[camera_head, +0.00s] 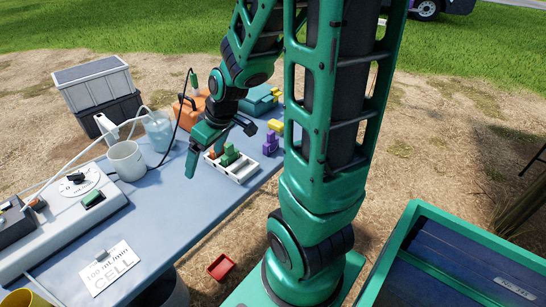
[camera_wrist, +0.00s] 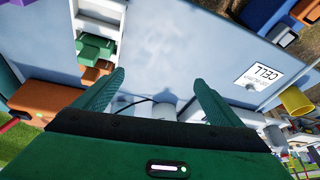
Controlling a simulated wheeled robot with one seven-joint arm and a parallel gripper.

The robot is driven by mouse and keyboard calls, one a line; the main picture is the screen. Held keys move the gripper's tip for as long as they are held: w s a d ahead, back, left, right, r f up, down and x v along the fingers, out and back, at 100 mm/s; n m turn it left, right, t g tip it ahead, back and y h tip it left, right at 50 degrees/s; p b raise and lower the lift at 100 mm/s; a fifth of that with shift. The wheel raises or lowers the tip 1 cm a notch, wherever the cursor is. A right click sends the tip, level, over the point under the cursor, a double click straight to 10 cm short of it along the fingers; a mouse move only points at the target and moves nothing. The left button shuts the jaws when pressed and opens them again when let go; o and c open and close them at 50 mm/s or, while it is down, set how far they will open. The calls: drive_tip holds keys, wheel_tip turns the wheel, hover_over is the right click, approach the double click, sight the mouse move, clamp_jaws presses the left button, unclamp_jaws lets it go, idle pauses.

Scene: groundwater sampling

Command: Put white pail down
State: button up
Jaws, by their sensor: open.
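The white pail (camera_head: 127,163) stands upright on the blue-grey table (camera_head: 165,215), left of my gripper and beside a translucent bluish jug (camera_head: 158,132). My gripper (camera_head: 219,154) is open over the table near the white tray, to the right of the pail and apart from it. In the wrist view my two green fingers (camera_wrist: 160,88) are spread with nothing held between them. A pale rounded thing (camera_wrist: 163,112) shows beyond them, partly hidden by my gripper body; I cannot tell whether it is the pail.
A white compartment tray (camera_head: 237,172) holds green blocks. An orange case (camera_head: 190,108) and purple and yellow pieces (camera_head: 271,140) are nearby. A white device (camera_head: 60,212) with tubing and a CELL card (camera_head: 110,268) occupy the left. A red tray (camera_head: 221,267) lies on the ground.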

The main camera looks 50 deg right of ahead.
drive_tip(key=s+d+r+m+g, duration=0.1)
drive_tip(key=s+r+m, duration=0.1)
drive_tip(key=s, duration=0.5)
drive_tip(key=s+d+r+m+g+h, duration=0.1)
drive_tip(key=s+d+r+m+g, duration=0.1)
drive_tip(key=s, duration=0.5)
drive_tip(key=s+d+r+m+g, duration=0.1)
drive_tip(key=s+d+r+m, duration=0.1)
drive_tip(key=s, duration=0.5)
drive_tip(key=r+m, duration=0.1)
drive_tip(key=m, duration=0.1)
drive_tip(key=shift+r+m+g, duration=0.3)
drive_tip(key=shift+r+m, duration=0.05)
drive_tip(key=shift+m, duration=0.05)
drive_tip(key=shift+d, duration=0.1)
drive_tip(key=shift+w+f+h, duration=0.25)
drive_tip(key=shift+w+h, duration=0.05)
drive_tip(key=shift+w, duration=0.3)
